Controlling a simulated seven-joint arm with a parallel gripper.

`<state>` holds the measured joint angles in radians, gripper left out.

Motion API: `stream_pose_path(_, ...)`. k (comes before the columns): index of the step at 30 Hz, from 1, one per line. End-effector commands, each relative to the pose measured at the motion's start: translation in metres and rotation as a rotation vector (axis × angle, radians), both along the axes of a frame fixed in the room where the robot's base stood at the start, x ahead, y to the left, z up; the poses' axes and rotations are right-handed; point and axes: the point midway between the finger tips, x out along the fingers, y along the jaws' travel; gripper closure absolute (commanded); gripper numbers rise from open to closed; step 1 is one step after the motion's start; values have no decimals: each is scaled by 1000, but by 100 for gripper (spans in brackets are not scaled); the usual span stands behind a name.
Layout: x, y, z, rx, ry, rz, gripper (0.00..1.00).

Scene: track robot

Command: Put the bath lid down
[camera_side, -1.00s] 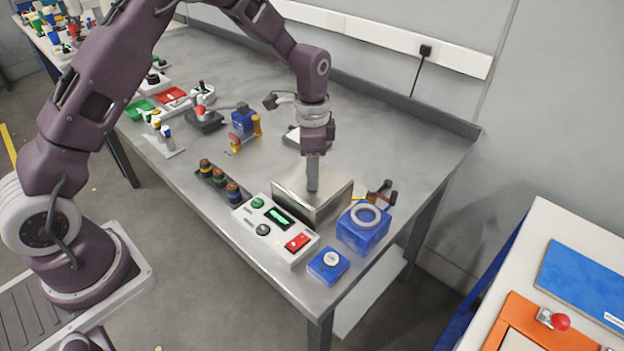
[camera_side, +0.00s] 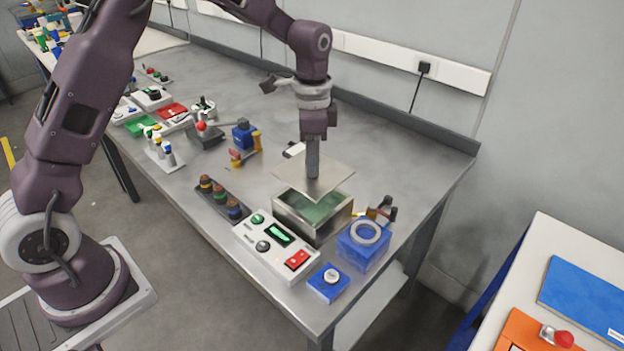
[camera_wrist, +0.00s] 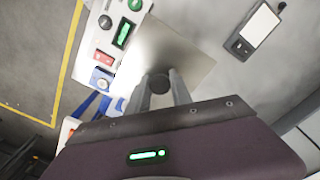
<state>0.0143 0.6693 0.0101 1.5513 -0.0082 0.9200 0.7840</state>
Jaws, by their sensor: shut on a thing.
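The bath lid (camera_side: 318,180) is a thin, flat metal plate, held level a little above the bath. My gripper (camera_side: 313,172) is shut on the knob on top of the lid. In the wrist view my gripper (camera_wrist: 160,88) grips the dark round knob, and the lid (camera_wrist: 178,55) spreads out beyond the fingers. The bath (camera_side: 298,222) is an open metal box with green inside, standing on the bench behind the control box. The lid hides the back part of the bath's opening. In the wrist view the lid hides the bath.
A white control box (camera_side: 275,247) stands just in front of the bath. A blue block with a grey ring (camera_side: 363,243) is close at its right, with a small blue box (camera_side: 328,283) nearer the edge. A rack of bottles (camera_side: 222,198) lies left. The bench's back right is clear.

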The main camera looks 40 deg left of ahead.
Motion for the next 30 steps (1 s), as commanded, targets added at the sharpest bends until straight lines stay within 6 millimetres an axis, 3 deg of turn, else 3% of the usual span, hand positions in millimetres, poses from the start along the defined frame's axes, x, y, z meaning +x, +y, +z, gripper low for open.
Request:
stream_pose_path(3, 1, 2, 21, 0, -3, 1, 100)
stream_pose_path(7, 11, 24, 21, 1, 2, 5, 100)
stream_pose_path(15, 41, 133, -18, 1, 4, 9, 100)
stream_pose_path(19, 44, 172, -32, 0, 3, 4, 100)
stream_pose_path(22, 44, 184, -44, -1, 4, 1, 100)
stream_pose_path(27, 44, 186, -85, -1, 4, 0, 100)
stream_pose_path(30, 44, 186, -99, -1, 2, 1, 100)
